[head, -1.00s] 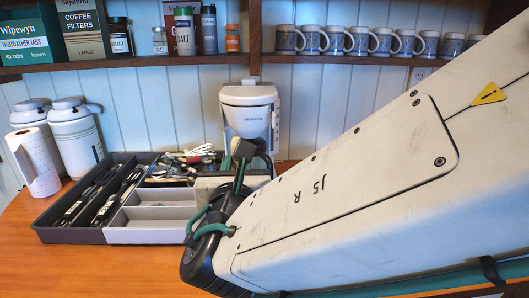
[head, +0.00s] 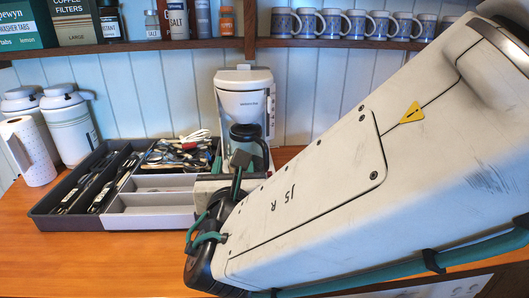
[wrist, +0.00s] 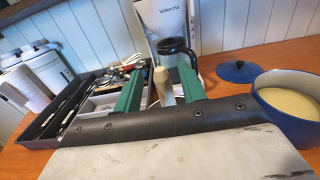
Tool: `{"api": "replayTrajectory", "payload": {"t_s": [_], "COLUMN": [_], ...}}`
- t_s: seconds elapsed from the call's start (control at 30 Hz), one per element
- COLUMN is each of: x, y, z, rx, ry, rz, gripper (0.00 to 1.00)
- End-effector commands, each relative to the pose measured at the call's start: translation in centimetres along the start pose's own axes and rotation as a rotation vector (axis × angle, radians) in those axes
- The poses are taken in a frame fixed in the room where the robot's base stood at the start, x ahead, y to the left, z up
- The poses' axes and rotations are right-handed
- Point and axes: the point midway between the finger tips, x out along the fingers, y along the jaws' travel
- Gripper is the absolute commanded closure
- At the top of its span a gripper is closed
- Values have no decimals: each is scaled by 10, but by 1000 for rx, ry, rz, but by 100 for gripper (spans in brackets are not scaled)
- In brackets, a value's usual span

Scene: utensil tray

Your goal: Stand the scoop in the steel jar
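In the wrist view, my gripper (wrist: 160,82) shows two green fingers spread apart. A pale tan upright piece (wrist: 163,88) shows between them, with a gap visible on each side; it looks like a handle, but I cannot tell whether it is the scoop's. Its lower end is hidden by the gripper's body. I cannot pick out the steel jar in either view; my arm covers much of the counter in the head view.
The utensil tray (head: 150,222) stands left of my arm. A white coffee maker (head: 246,84) with a dark carafe (wrist: 176,52) stands behind. A blue pot (wrist: 290,112) and blue lid (wrist: 243,72) are at right. Canisters and a paper roll (head: 30,150) stand far left.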

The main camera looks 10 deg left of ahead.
Motion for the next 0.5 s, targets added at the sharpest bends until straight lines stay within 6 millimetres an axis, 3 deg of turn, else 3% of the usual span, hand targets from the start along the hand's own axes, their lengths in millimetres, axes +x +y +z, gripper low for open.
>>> {"api": "replayTrajectory", "payload": {"t_s": [0.33,0.5], "x": [-4,-28], "y": [0,1], "z": [0,0], "rx": [0,1], "ry": [0,0], "rz": [1,4], "gripper": [55,55]}}
